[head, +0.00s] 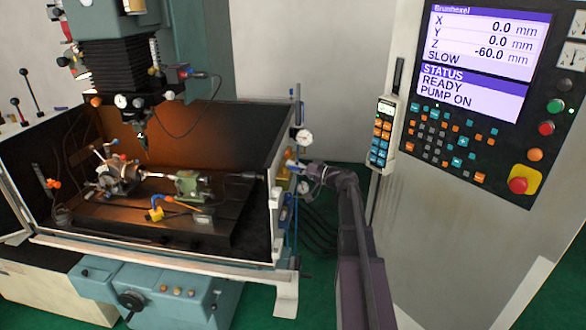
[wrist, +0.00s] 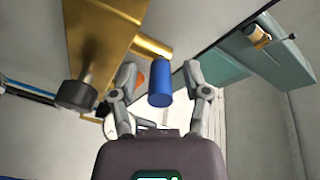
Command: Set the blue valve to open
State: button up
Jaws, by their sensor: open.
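The blue valve handle (wrist: 160,84) is a short blue cylinder in the wrist view, with a brass-coloured body (wrist: 104,32) above and left of it. My gripper (wrist: 160,72) is open, with one finger on each side of the handle. A gap shows between the handle and each finger, so I see no contact. In the head view my gripper (head: 303,168) is at the right outer side of the machine enclosure, by a small blue part (head: 291,163). The valve's open or closed setting cannot be read.
A dark round knob (wrist: 77,94) on a metal stem stands left of my gripper. A white dial gauge (head: 304,136) is just above it in the head view. The enclosure wall (head: 278,205) is close on the left. The control panel (head: 470,110) stands to the right.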

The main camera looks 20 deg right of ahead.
grip_shut()
jog(key=shift+w+d, duration=0.1)
jog(key=shift+w+d+n+g+y, duration=0.15)
jog(key=shift+n+g+y, duration=0.5)
jog(key=shift+g, duration=0.1)
jog(key=shift+w+d+n+g+y, duration=0.1)
jog(key=shift+n+g+y, duration=0.45)
jog(key=shift+g+y, duration=0.15)
jog(key=shift+w+d+n+g+y, duration=0.15)
jog(key=shift+n+g+y, duration=0.5)
jog(key=shift+g, duration=0.1)
grip_release()
jog(key=shift+s+d, duration=0.1)
jog(key=shift+s, duration=0.05)
